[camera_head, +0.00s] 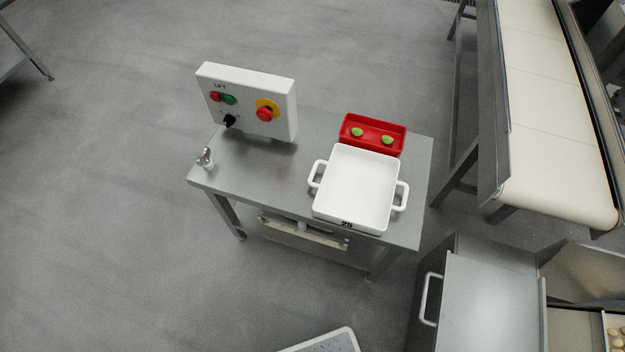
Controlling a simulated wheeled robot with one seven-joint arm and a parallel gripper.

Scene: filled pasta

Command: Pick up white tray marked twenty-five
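The white tray (357,187) sits flat on the right half of a small steel table (262,182). It is square, shallow and looks empty, with a loop handle on its left side (317,174) and another on its right side (402,196). A small dark marking, which looks like 25, shows on its front wall (347,225). My gripper is not in this view, and nothing touches the tray's handles.
A red tray (372,133) with two green pieces stands right behind the white tray. A control box (247,101) and a small metal object (205,158) are on the table's left. A conveyor (555,120) and steel cabinet (490,300) stand right. Floor at left is clear.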

